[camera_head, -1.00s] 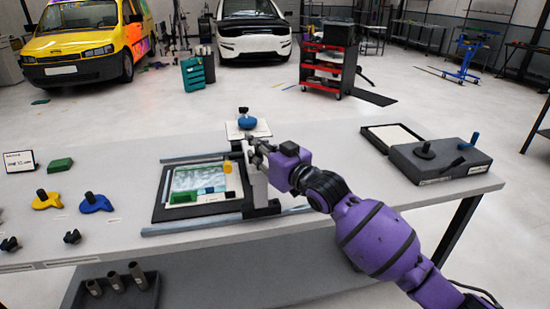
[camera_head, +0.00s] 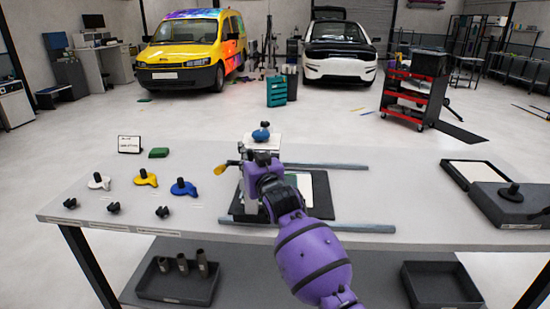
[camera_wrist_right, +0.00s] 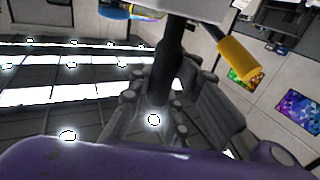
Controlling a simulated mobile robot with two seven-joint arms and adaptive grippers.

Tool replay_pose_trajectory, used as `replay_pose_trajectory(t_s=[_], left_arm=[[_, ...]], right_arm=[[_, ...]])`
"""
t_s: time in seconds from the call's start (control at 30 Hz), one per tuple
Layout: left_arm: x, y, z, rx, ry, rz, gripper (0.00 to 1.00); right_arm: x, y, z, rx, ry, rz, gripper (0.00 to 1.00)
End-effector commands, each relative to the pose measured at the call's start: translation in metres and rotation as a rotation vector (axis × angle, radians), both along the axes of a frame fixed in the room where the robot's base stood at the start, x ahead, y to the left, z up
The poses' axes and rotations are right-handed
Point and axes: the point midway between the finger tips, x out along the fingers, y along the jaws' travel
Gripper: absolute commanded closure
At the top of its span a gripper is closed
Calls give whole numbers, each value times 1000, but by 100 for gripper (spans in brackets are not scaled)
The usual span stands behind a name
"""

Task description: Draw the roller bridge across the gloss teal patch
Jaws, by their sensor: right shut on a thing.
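The roller bridge (camera_head: 250,196) is a pale upright frame across the two grey rails (camera_head: 345,228), standing at their left end. My right gripper (camera_head: 262,165) is on top of it, shut on its dark upright handle. The right wrist view shows the dark post (camera_wrist_right: 168,62) between the fingers. The patch lies in a dark frame (camera_head: 322,192) right of the bridge; only a pale green strip (camera_head: 304,188) shows, and my purple arm hides most of it. A yellow cylinder (camera_head: 222,168) sticks out left of the bridge and also shows in the wrist view (camera_wrist_right: 238,60). My left gripper is not in view.
Blue (camera_head: 184,187), yellow (camera_head: 145,179) and white (camera_head: 98,181) knobbed pieces lie on the left of the table, with small black knobs in front. A grey box (camera_head: 510,203) is at the right.

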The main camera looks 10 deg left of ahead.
Motion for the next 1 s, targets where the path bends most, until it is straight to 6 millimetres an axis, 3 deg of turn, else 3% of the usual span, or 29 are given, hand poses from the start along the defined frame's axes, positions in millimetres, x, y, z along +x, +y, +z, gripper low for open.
replay_pose_trajectory(t_s=[0.03, 0.23, 0.67, 0.7, 0.83, 1.0], left_arm=[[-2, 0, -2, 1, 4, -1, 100], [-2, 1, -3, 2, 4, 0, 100], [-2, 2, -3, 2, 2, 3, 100], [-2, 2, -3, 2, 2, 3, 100], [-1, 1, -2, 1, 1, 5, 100], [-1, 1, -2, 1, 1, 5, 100]], right_arm=[[-3, 12, -8, -4, 11, 5, 100], [-3, 29, -8, -6, 10, 3, 100], [-3, 34, -9, -5, 12, 4, 100], [-3, 34, -9, -5, 12, 4, 80], [-3, 33, -8, -5, 11, 2, 63], [-2, 31, -5, -3, 7, 0, 63]])
